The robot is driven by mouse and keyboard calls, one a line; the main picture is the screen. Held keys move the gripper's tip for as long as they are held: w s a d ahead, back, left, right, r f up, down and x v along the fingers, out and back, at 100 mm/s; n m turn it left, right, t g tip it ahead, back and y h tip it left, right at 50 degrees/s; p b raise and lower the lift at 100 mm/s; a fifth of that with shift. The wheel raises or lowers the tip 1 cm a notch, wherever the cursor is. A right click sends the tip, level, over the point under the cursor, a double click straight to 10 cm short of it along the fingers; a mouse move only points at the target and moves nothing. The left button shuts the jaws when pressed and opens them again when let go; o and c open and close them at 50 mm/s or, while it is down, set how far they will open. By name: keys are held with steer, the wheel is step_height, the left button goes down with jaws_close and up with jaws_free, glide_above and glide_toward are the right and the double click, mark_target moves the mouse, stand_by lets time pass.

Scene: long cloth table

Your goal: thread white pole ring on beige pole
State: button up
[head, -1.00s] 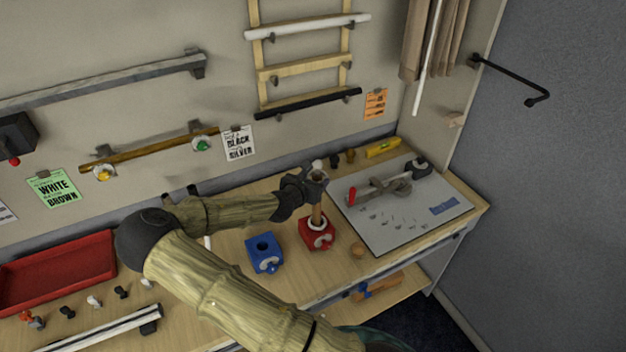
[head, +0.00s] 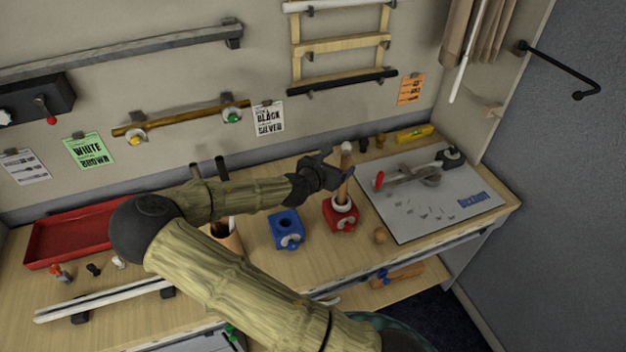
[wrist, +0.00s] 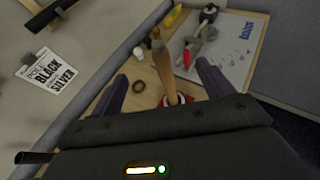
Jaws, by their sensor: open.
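The beige pole (head: 343,190) stands upright in a red base (head: 341,220) on the bench. A white ring (head: 342,206) sits low around the pole, at the top of the red base. In the wrist view the beige pole (wrist: 160,62) rises between my spread fingers, and a bit of white shows at its foot. My gripper (head: 340,172) is open and empty beside the upper part of the pole, reaching from the left. In the wrist view my gripper (wrist: 162,84) has a finger on each side of the pole. Whether a finger touches it is unclear.
A blue base (head: 286,230) stands left of the red one. A grey board (head: 410,215) with tools lies to the right. A red tray (head: 75,230) is at the left.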

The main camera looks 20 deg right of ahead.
steer(key=b+v, duration=0.2)
steer(key=v, duration=0.9)
steer(key=shift+s+a+r+b, duration=0.2)
steer(key=shift+s+a+b, duration=0.05)
steer(key=shift+a+b, duration=0.05)
stand_by(0.8)
steer(key=s+d+f+m+g+y+b, duration=0.25)
steer(key=s+f+m+g+y, duration=0.4)
steer(key=f+m, duration=0.65)
steer(key=s+a+r+m+y, duration=0.2)
steer(key=s+r+m, duration=0.1)
steer(key=m, duration=0.3)
steer(key=s+a+r+m+y+b, duration=0.1)
steer(key=s+a+r+m+y, duration=0.1)
steer(key=s+a+r+m, duration=0.1)
steer(key=s+r+m, duration=0.1)
steer(key=s+m, duration=0.1)
steer(key=m, duration=0.1)
steer(key=shift+s+a+m, duration=0.3)
steer(key=shift+s+m, duration=0.05)
steer(key=shift+m, duration=0.05)
steer(key=shift+t, duration=0.25)
